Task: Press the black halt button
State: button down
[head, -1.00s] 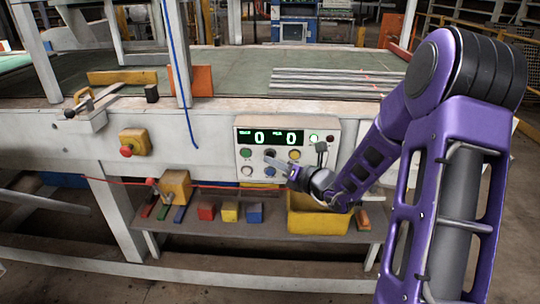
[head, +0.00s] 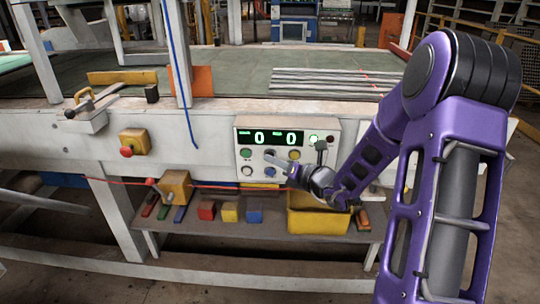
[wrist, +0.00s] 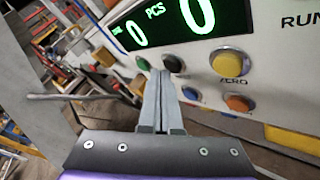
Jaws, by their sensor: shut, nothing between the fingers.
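The black button (wrist: 173,63) is in the top row of a white control panel (head: 328,136), between a green button (wrist: 142,64) and a yellow button (wrist: 229,63). My gripper (wrist: 163,74) is shut and empty. Its fingertips are just in front of the black button and slightly below its middle in the wrist view. I cannot tell whether they touch it. In the head view my gripper (head: 267,160) reaches the panel from the right, and its fingertips partly cover the black button.
Below are a blue button (wrist: 190,93) and an orange button (wrist: 238,103). A lit display (head: 272,137) reads 0 and 0. A small lever (head: 321,147) sticks out at the panel's right. A red-knobbed yellow box (head: 134,142) is on the frame at left. A shelf with coloured blocks is below.

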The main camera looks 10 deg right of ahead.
jog(key=shift+w, duration=0.35)
dwell(0.5)
jog(key=shift+s, duration=0.1)
jog(key=shift+s+a, duration=0.1)
jog(key=shift+s, duration=0.55)
jog(key=shift+s+a, duration=0.2)
jog(key=shift+s, duration=0.6)
jog(key=shift+s+a, duration=0.25)
jog(key=shift+s, duration=0.6)
jog(key=shift+s+a, duration=0.2)
jog(key=shift+s, duration=0.6)
jog(key=shift+a, duration=0.1)
